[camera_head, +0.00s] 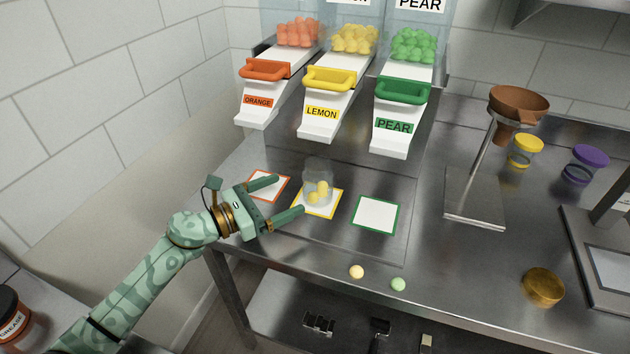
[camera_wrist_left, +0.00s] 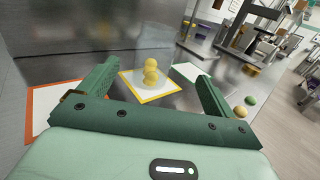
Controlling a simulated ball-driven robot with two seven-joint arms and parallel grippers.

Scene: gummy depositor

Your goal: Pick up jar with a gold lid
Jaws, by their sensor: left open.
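A clear open jar (camera_head: 317,171) with a few yellow gummies in it stands upright on the yellow-bordered mat (camera_head: 309,210). No lid is on it. A round gold lid (camera_head: 543,286) lies apart on the counter at the right. My left gripper (camera_head: 290,196) is open and empty, its fingers pointing at the jar from the left, just short of it. In the left wrist view the gummies (camera_wrist_left: 151,72) show beyond and between the finger tips; the clear jar wall is hard to make out there. My right gripper is not in view.
Orange, lemon and pear dispensers (camera_head: 331,100) overhang behind the mats. An orange-bordered mat (camera_head: 268,185) and an empty green-bordered mat (camera_head: 375,215) flank the jar. Loose gummies (camera_head: 357,272) lie near the front edge. A funnel stand (camera_head: 474,198) and yellow (camera_head: 525,150) and purple-lidded (camera_head: 584,165) jars stand right.

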